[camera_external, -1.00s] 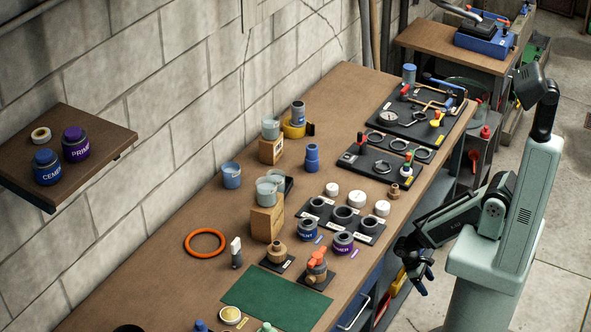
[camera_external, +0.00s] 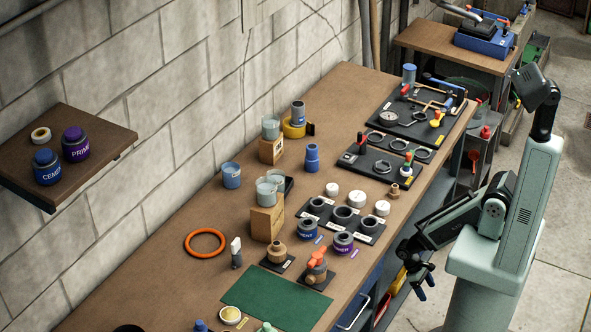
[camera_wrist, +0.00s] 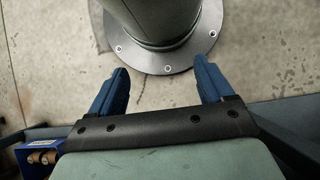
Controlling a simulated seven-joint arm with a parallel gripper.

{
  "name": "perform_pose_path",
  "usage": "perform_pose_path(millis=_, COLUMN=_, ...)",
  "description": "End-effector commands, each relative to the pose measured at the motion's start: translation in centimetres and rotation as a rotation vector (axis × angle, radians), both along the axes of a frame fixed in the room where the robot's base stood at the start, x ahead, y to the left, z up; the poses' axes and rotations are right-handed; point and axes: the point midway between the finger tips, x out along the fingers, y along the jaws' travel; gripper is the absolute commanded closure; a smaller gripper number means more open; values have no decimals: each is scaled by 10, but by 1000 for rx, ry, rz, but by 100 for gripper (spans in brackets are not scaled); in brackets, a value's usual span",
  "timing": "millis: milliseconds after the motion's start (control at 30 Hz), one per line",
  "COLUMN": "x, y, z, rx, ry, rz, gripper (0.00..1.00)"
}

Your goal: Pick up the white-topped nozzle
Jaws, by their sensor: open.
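A small upright piece with a white top and dark body (camera_external: 236,252), which looks like the white-topped nozzle, stands on the bench between the orange ring and the wooden block. My gripper (camera_external: 426,285) hangs off the right side of the bench, low beside my base and well away from that piece. In the wrist view my gripper (camera_wrist: 160,75) shows two blue fingers spread wide with nothing between them. The wrist view shows the floor and my round base, not the nozzle.
An orange ring (camera_external: 205,242) lies left of the nozzle. A wooden block (camera_external: 266,222) with cups stands close to its right, a fitting on a dark pad (camera_external: 277,253) farther right. A green mat (camera_external: 275,300) lies in front. The bench edge separates my gripper from these things.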

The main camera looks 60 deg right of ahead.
Motion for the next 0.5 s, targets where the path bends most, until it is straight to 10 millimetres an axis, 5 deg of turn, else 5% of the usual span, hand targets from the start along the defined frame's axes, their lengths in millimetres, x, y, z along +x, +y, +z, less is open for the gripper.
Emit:
perform_pose_path(millis=167, x=0, y=0, z=0, rx=0, ry=0, rz=0, gripper=36)
perform_pose_path(millis=500, x=-2, y=-2, z=1, rx=-16, ry=12, rz=39, gripper=36)
